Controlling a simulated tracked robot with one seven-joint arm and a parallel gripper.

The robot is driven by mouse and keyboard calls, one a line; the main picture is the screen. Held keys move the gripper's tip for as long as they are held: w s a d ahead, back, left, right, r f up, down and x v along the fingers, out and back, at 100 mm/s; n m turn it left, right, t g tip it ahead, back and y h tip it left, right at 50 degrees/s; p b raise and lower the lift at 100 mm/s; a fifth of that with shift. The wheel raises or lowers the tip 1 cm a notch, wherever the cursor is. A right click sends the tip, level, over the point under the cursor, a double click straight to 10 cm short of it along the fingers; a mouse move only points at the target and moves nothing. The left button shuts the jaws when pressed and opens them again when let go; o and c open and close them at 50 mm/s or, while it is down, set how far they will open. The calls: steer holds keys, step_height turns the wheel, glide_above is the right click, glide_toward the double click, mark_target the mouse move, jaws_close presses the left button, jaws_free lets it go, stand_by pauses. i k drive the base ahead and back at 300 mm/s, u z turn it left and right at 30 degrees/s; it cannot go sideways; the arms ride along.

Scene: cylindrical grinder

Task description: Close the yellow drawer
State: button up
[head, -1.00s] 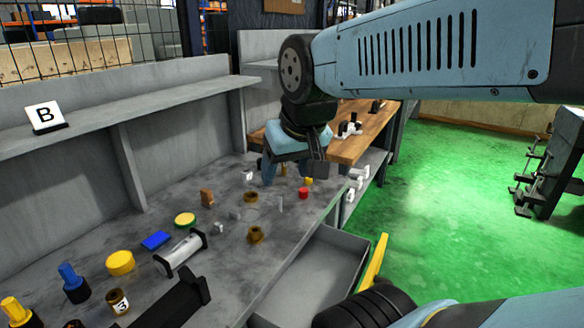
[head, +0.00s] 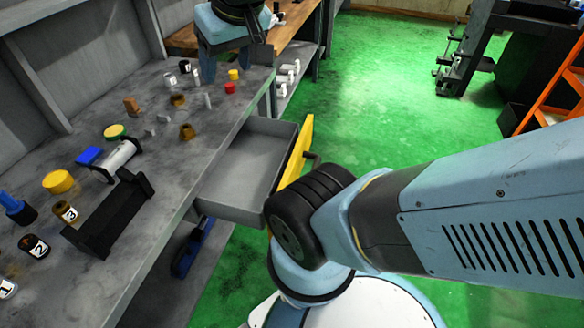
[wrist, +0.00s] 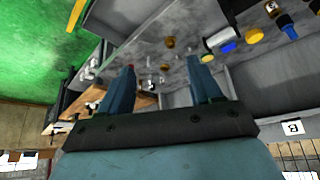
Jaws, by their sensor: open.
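The drawer (head: 250,165) is pulled out from the grey workbench, and its grey inside looks empty. Its yellow front (head: 297,152) faces right and carries a dark handle (head: 312,157). In the wrist view, the yellow front (wrist: 76,14) shows at the top left edge. My gripper (head: 235,66) is over the far end of the bench, beyond the drawer and apart from it. Its two fingers are spread with nothing between them, as the wrist view also shows (wrist: 160,68). Part of my arm covers the drawer's near front corner.
The bench top holds loose parts: a red piece (head: 230,88), a yellow cylinder (head: 58,182), a blue block (head: 88,156) and a black holder (head: 110,215). A wooden table (head: 290,22) stands beyond. The green floor (head: 400,90) right of the drawer is open.

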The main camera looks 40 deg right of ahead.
mark_target(265, 156)
steer(key=u, duration=0.05)
steer(key=k, duration=1.35)
steer(key=z, duration=0.55)
steer(key=i, duration=1.55)
steer(key=u, duration=0.15)
